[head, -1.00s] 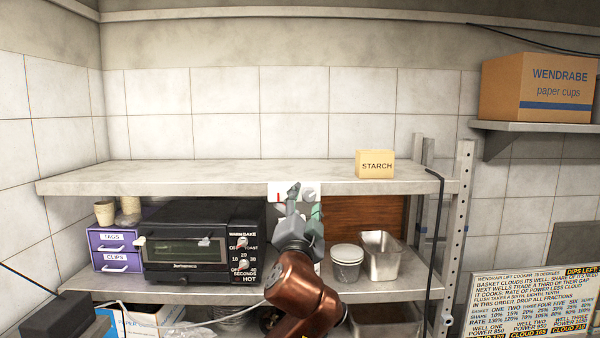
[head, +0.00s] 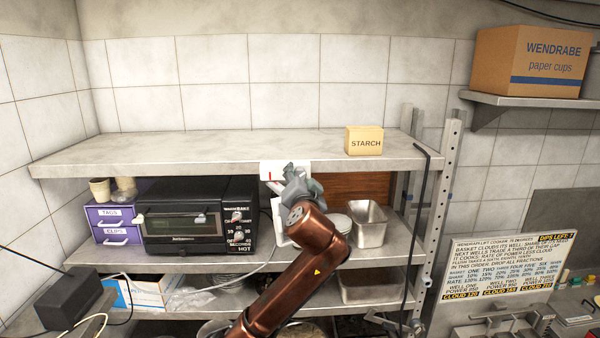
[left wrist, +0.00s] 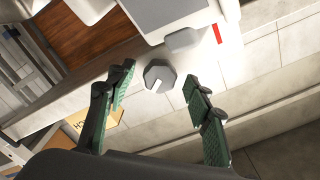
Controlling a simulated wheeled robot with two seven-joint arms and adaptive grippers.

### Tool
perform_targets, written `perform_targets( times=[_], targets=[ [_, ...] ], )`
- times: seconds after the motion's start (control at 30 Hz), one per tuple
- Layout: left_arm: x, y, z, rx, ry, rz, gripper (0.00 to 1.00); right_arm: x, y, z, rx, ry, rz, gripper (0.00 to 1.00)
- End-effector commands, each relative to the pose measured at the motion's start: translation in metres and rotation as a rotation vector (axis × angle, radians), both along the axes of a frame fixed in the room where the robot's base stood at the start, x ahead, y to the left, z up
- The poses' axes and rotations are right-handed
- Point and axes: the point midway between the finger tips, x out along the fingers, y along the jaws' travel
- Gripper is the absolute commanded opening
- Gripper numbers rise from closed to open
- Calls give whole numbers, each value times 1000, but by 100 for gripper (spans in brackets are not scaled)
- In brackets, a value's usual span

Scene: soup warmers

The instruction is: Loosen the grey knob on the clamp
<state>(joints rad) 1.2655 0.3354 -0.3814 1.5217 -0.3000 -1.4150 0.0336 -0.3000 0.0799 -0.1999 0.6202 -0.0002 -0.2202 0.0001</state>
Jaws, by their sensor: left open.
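The white clamp (head: 272,170), with a small red mark, sits at the front edge of the upper shelf. My left gripper (head: 296,178) is in front of it and hides much of it in the head view. In the left wrist view the grey knob (left wrist: 159,76), round with a notch, lies between the tips of my open left gripper (left wrist: 158,74). Gaps show on both sides, so the fingers do not appear to touch it. The clamp (left wrist: 205,48) is behind the knob, with a grey block beside it. My right gripper is not in view.
A STARCH box (head: 364,140) stands on the upper shelf (head: 200,147), otherwise mostly bare. Below are a toaster oven (head: 185,222), purple drawers (head: 113,222) and a metal pan (head: 366,222). A black cable (head: 421,230) hangs at the right post.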

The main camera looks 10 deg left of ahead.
Motion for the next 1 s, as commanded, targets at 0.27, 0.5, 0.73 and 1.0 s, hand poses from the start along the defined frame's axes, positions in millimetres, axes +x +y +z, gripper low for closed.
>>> perform_targets(
  times=[0.27,0.5,0.73,1.0],
  targets=[
    [3,1,-1,0,0,0,47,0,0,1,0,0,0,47],
    [3,1,-1,1,0,0,33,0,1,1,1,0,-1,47],
    [3,1,-1,1,0,0,18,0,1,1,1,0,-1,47],
    [3,1,-1,-1,-1,-1,5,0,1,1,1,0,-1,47]
  ],
)
